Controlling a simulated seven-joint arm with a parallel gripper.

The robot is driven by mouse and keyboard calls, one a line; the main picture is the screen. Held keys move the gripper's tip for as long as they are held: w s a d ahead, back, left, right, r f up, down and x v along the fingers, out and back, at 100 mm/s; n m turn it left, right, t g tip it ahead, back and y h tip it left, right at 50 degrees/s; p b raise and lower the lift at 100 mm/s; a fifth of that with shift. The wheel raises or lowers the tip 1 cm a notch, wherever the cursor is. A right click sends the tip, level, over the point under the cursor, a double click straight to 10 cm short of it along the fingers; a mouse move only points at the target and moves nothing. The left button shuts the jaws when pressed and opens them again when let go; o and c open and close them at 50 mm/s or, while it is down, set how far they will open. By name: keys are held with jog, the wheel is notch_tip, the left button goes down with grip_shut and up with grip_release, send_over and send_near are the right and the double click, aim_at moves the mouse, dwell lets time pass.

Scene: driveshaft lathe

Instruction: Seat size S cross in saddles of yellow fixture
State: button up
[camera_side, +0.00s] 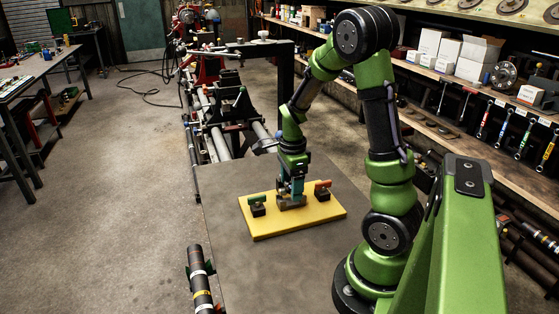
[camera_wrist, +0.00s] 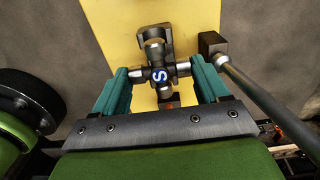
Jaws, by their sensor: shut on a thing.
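The size S cross (camera_wrist: 160,76) is a dark metal cross with a blue disc lettered S. In the wrist view it sits between the two teal fingers of my gripper (camera_wrist: 160,86), which is shut on it. In the side view my gripper (camera_side: 291,190) points down over the middle of the yellow fixture (camera_side: 270,229), low over a grey-brown block (camera_side: 292,203). The yellow plate also shows in the wrist view (camera_wrist: 110,18). A grey forked metal part (camera_wrist: 154,38) lies just beyond the cross. I cannot tell whether the cross touches the saddles; the fingers hide part of it.
The grey tabletop (camera_side: 232,180) around the fixture is clear.

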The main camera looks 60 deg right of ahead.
aim_at(290, 187)
jog(key=shift+f, duration=1.05)
jog(key=o, duration=1.3)
notch_tip(290, 187, up, 17)
jog(key=shift+f, duration=0.1)
jog(key=s+a+r+n+t, duration=0.1)
jog(key=a+n+t, duration=0.1)
jog(key=a+n, duration=0.5)
jog(key=s+a+r+n+t+y, duration=0.1)
jog(key=a+n+t, duration=0.1)
jog(key=a+n, duration=0.5)
jog(key=s+a+r+n+t+y, duration=0.1)
jog(key=a+n+t, duration=0.2)
jog(key=a+n, duration=0.4)
jog(key=shift+s+a+r+n, duration=0.15)
jog(key=shift+a+n, duration=0.2)
jog(key=shift+n, duration=0.65)
